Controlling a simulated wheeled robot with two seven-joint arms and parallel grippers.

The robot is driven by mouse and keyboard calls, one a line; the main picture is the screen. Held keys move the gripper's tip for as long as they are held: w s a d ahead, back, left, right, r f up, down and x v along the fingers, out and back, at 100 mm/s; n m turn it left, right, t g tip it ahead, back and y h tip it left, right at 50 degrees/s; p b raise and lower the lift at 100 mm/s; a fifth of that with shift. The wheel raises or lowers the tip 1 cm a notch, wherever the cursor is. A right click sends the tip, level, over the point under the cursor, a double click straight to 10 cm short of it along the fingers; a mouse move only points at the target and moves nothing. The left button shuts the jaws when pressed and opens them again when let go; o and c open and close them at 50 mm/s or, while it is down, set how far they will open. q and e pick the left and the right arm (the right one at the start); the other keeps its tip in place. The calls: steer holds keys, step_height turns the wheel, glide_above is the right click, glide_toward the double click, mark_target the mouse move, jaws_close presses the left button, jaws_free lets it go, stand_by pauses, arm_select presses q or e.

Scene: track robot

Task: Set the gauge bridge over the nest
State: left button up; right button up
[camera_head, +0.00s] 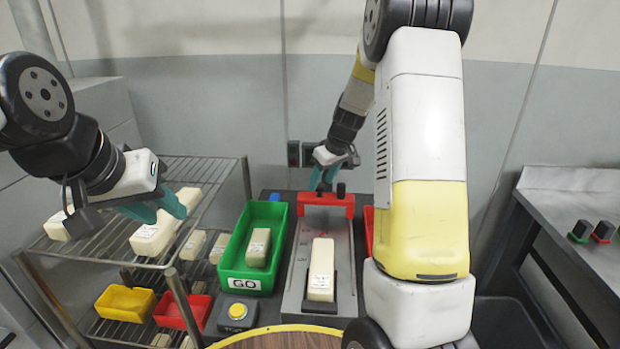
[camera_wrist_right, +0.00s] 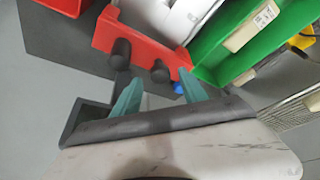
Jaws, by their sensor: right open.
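The red gauge bridge (camera_head: 339,200) stands across the far end of the grey fixture plate (camera_head: 296,290), with dark knobs on top. The dark nest (camera_head: 335,297) at the plate's near end holds a cream block (camera_head: 321,268). My right gripper (camera_head: 324,178) is open above the bridge, close to its knobs. In the right wrist view, the bridge (camera_wrist_right: 146,47) and its black knobs lie beyond the parted teal fingers (camera_wrist_right: 162,93); contact cannot be told. My left gripper (camera_head: 157,208) appears open and empty over the wire rack, near a cream block (camera_head: 154,236).
A green GO bin (camera_head: 236,248) with a cream block stands left of the plate, and a red bin shows partly behind my right arm. A yellow button (camera_head: 238,311) is at front left. The wire rack (camera_head: 222,172) holds blocks and small bins.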

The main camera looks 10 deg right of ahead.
steer(key=shift+x, duration=0.85)
jaws_close()
stand_by(0.8)
